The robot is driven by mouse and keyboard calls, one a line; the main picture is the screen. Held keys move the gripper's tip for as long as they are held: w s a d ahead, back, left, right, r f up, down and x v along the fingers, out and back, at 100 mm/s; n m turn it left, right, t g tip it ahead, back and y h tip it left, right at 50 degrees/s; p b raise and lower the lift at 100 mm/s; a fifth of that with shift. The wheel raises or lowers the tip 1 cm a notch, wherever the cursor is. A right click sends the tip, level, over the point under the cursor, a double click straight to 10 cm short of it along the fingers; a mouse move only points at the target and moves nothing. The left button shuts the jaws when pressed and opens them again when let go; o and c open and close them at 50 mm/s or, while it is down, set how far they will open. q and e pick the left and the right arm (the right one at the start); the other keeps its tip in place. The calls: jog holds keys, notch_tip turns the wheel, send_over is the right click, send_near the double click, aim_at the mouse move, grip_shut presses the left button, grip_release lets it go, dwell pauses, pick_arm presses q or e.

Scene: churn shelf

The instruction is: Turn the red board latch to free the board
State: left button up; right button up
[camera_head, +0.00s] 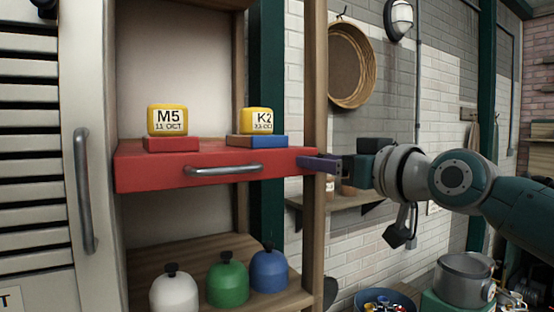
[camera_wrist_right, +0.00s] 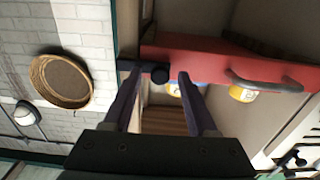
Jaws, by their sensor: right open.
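The red board (camera_head: 215,168) is a thick shelf with a grey bar handle (camera_head: 223,170) on its front. The wrist view also shows the red board (camera_wrist_right: 225,58). At its end by the post is a dark round knob (camera_wrist_right: 160,74) on a short dark bar, which looks like the latch. In the head view my gripper hides that spot. My right gripper (camera_head: 304,162) is at the board's right end. In the wrist view its two purple fingers (camera_wrist_right: 159,78) are open, one on each side of the knob; I cannot tell whether they touch it. My left gripper is not in view.
On the board, a yellow M5 block (camera_head: 167,119) and a yellow K2 block (camera_head: 256,121) sit on coloured bases. White, green and blue domed pieces (camera_head: 227,281) stand on the lower shelf. A wooden post (camera_head: 314,90) rises beside my gripper. A pot (camera_head: 464,279) stands low at right.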

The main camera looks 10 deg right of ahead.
jog(key=shift+c, duration=0.2)
jog(key=c, duration=0.8)
grip_shut()
